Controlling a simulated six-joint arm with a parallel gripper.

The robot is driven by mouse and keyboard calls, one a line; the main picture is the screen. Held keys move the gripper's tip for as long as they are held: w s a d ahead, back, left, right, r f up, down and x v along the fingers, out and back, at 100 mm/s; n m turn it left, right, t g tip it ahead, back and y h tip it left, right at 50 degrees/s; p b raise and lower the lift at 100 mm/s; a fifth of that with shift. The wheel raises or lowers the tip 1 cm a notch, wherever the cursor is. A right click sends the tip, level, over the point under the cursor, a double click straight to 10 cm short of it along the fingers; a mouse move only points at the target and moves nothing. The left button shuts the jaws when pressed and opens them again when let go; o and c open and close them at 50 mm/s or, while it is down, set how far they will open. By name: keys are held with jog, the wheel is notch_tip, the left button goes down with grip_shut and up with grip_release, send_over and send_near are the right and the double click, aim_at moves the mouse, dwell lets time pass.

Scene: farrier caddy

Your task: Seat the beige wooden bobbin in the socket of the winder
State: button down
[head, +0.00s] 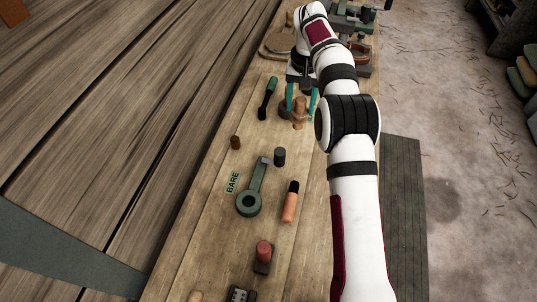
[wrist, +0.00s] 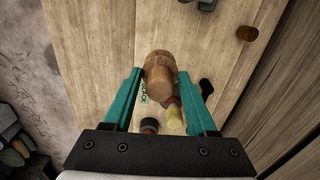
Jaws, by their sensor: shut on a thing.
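The beige wooden bobbin (head: 300,113) is between the teal fingers of my gripper (head: 301,100), over the far part of the bench. In the wrist view the bobbin (wrist: 159,78) sits between the fingertips (wrist: 160,72), and my gripper is shut on it. Whether its lower end touches the bench is hard to tell. A grey-green fixture with a round ring and a straight arm, which looks like the winder (head: 249,202), lies nearer the camera beside a green "BARE" label (head: 232,182). The ring's centre looks dark and empty.
A dark cylinder (head: 280,156) stands by the fixture's arm. An orange, black-topped handle (head: 290,203), a small brown cylinder (head: 236,142) and a red-topped piece (head: 264,253) are nearby. A green-and-black tool (head: 267,98) lies left of my gripper.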

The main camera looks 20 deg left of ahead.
jog(key=s+a+r+n, duration=0.2)
jog(key=s+a, duration=0.2)
jog(key=s, duration=0.7)
jog(key=s+a+r+n, duration=0.2)
jog(key=s+a+n, duration=0.1)
jog(key=s, duration=0.9)
jog(key=shift+s+a+r+n, duration=0.2)
jog(key=shift+a+n, duration=0.1)
jog(key=shift+a, duration=0.05)
jog(key=shift+f, duration=2.55)
jog(key=shift+f, duration=0.1)
jog(key=shift+f, duration=1.6)
jog(key=shift+f, duration=1.8)
